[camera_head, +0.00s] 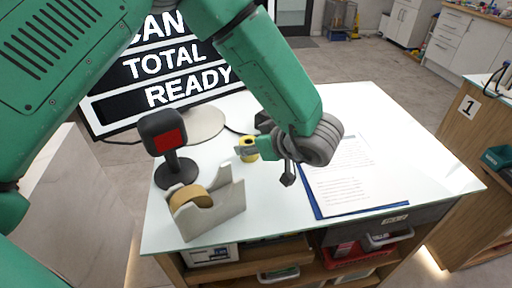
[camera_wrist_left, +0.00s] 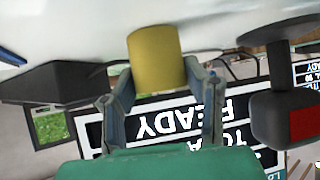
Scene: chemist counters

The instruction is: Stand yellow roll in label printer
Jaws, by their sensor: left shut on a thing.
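The yellow roll (camera_head: 248,143) is in my left gripper (camera_head: 246,151), over the white counter. In the left wrist view the yellow roll (camera_wrist_left: 155,58) sits between the two fingertips of the left gripper (camera_wrist_left: 158,82), which is shut on it. Whether the roll touches the counter is unclear. A light grey U-shaped cradle (camera_head: 229,205) with a tan roll (camera_head: 190,197) in it stands at the counter's front left; it may be the label printer. A dark box (camera_head: 263,121), partly hidden behind my arm, also shows in the wrist view (camera_wrist_left: 52,84). My right gripper is out of view.
A black scanner with a red screen (camera_head: 169,139) stands behind the cradle. A large sign (camera_head: 165,62) and a round pale disc (camera_head: 203,125) are at the back left. A clipboard with paper (camera_head: 345,180) lies right of my gripper. The counter's front middle (camera_head: 275,212) is clear.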

